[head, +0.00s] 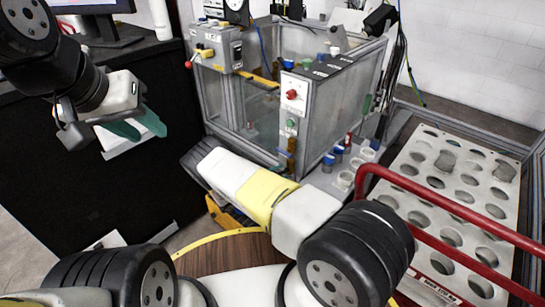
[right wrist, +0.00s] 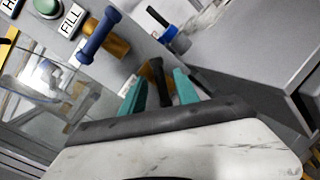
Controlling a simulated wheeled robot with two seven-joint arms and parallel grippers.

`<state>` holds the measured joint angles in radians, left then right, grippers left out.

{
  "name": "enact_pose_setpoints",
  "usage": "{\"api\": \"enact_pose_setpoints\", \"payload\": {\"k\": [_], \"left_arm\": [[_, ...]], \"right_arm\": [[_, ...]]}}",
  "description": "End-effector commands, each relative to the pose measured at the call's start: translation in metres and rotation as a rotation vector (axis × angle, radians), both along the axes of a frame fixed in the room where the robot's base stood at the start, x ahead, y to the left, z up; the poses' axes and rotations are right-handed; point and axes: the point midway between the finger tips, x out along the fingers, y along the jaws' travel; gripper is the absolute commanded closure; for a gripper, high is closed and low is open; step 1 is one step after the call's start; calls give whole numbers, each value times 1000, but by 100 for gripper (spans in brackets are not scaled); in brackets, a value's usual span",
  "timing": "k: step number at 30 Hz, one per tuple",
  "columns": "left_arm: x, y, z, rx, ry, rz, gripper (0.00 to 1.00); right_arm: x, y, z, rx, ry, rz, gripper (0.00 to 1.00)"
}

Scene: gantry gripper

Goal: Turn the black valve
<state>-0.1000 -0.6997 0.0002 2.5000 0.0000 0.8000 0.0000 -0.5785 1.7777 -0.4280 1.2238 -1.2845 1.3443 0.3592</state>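The black valve's handle (right wrist: 158,82) stands between the two teal fingertips of my right gripper (right wrist: 159,88) in the right wrist view. The fingers are apart, with a small gap visible on each side of the handle. I cannot tell how deep the handle sits between them. In the head view, the right gripper's fingers are hidden behind my white and yellow right arm. My left gripper (head: 137,125) is open and empty, with teal fingers, in front of the black cabinet at left.
A blue-handled valve (right wrist: 97,36) with a brass body is left of the black valve. A green button (right wrist: 47,7) and FILL label (right wrist: 71,20) are above it. The machine's panel carries a red knob (head: 292,94). A red rail (head: 450,207) crosses before the white hole tray (head: 420,183).

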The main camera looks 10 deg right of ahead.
Motion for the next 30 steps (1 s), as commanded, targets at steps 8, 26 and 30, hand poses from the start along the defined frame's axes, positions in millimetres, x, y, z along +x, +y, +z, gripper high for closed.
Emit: {"api": "enact_pose_setpoints", "payload": {"k": [8,26,30], "left_arm": [[0,0,0,0,0,0,64],[0,0,0,0,0,0,64],[0,0,0,0,0,0,64]], "right_arm": [[2,-4,0,0,0,0,63],[2,-4,0,10,-13,0,100],[1,-4,0,40,-49,0,100]]}}
